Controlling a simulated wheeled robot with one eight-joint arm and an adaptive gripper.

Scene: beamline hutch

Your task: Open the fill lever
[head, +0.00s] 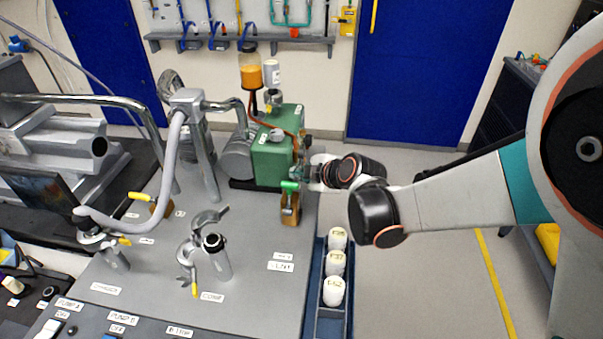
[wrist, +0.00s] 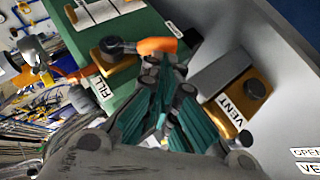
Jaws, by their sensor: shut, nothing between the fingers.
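The fill lever (wrist: 157,46) is an orange handle on a dark pivot, on a brass block beside the FILL label (wrist: 103,88) in the wrist view. It lies along the edge of a green housing (wrist: 130,28). My gripper (wrist: 165,68) is shut and empty, its fingertips just below the orange handle in the picture; I cannot tell if they touch it. In the head view my gripper (head: 307,173) is at the right side of the green pump housing (head: 277,158), and the fill lever cannot be made out clearly there.
The VENT valve (wrist: 240,95) is close to the right of my fingers; its brass body (head: 290,208) with a green handle stands in front of the housing. White-capped containers (head: 335,263) stand in a blue rack at the bench's right edge.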

